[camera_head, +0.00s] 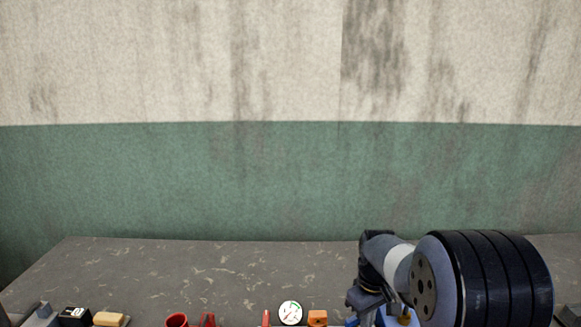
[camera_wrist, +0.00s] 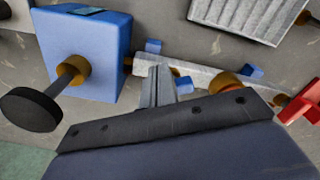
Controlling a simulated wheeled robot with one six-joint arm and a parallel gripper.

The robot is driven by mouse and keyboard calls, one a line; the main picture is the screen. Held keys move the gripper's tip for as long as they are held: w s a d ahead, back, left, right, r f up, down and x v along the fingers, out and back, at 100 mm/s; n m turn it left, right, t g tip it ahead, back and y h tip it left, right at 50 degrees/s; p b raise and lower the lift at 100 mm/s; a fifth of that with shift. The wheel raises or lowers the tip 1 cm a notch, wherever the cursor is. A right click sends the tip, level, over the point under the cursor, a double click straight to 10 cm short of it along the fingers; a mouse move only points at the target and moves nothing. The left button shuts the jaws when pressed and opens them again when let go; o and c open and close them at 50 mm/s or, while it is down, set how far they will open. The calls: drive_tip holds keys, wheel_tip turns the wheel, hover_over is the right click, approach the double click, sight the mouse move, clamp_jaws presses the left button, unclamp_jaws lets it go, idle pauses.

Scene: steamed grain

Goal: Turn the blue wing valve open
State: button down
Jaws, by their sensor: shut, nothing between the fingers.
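In the wrist view, my gripper (camera_wrist: 160,72) is shut and empty, its fingers pointing at a pale pipe run. Small blue tabs, which look like wings of the blue wing valve (camera_wrist: 153,46), show above the fingertips and just right of the fingers. The middle of the valve is hidden behind my fingers, so I cannot tell whether they touch it or how far it is turned. In the head view, my gripper (camera_head: 366,300) is at the bottom right, with a bit of blue (camera_head: 404,318) partly hidden beside it.
In the wrist view, a blue box (camera_wrist: 92,40) with a brass fitting and black knob (camera_wrist: 30,108) stands left. A red handle (camera_wrist: 302,100) is right, a ribbed grey block (camera_wrist: 240,15) above. In the head view, a round gauge (camera_head: 290,313) and red cup (camera_head: 176,320) line the bottom edge.

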drive_tip(key=shift+w+a, duration=0.1)
drive_tip(key=shift+a, duration=0.05)
drive_tip(key=shift+s+a+p, duration=0.4)
drive_tip(key=shift+a+p, duration=0.25)
drive_tip(key=shift+p, duration=0.05)
idle(0.8)
wheel_tip(320, 180, up, 6)
drive_tip(key=p, duration=0.4)
drive_tip(key=shift+s+p, duration=0.35)
drive_tip(key=shift+p, duration=0.05)
drive_tip(key=shift+d, duration=0.1)
